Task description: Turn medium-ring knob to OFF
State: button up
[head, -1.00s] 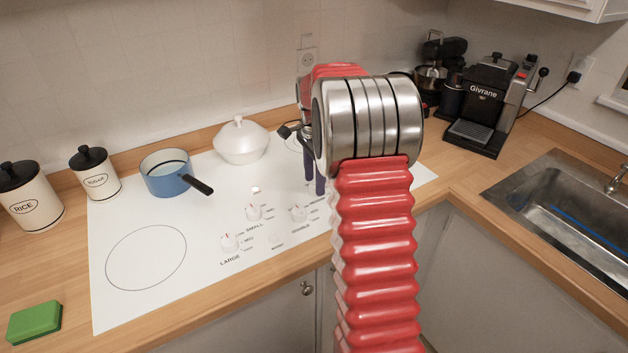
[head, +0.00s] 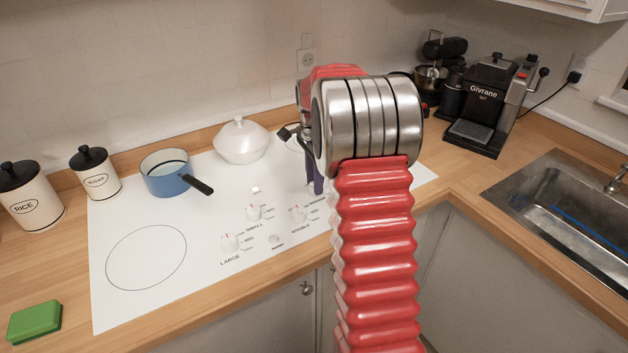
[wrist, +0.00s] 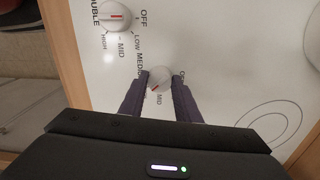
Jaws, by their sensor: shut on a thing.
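The medium-ring knob (wrist: 159,79) is white with a red pointer line and sits beside the printed MEDIUM label in the wrist view. My gripper (wrist: 160,74) has its two dark purple fingers on either side of the knob, shut on it. The red line points at a slant, toward the lower left of the picture. In the head view, my gripper (head: 315,188) reaches down to the hob at its right side, and the medium knob is hidden behind my arm and fingers.
The white hob (head: 190,290) also carries the double knob (head: 298,213), small knob (head: 253,212) and large knob (head: 230,242). A blue pan (head: 167,178) and a white lidded pot (head: 241,143) stand behind. The coffee machine (head: 488,105) and sink (head: 560,205) are at right.

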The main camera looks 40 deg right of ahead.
jog(key=shift+n, duration=1.4)
jog(key=n, duration=0.8)
jog(key=shift+r, duration=0.1)
jog(key=n, duration=0.3)
jog(key=shift+n, duration=0.3)
jog(key=n, duration=0.6)
jog(key=shift+d+t, duration=0.1)
jog(key=shift+t, duration=0.2)
jog(key=n, duration=0.6)
jog(key=shift+n, duration=0.4)
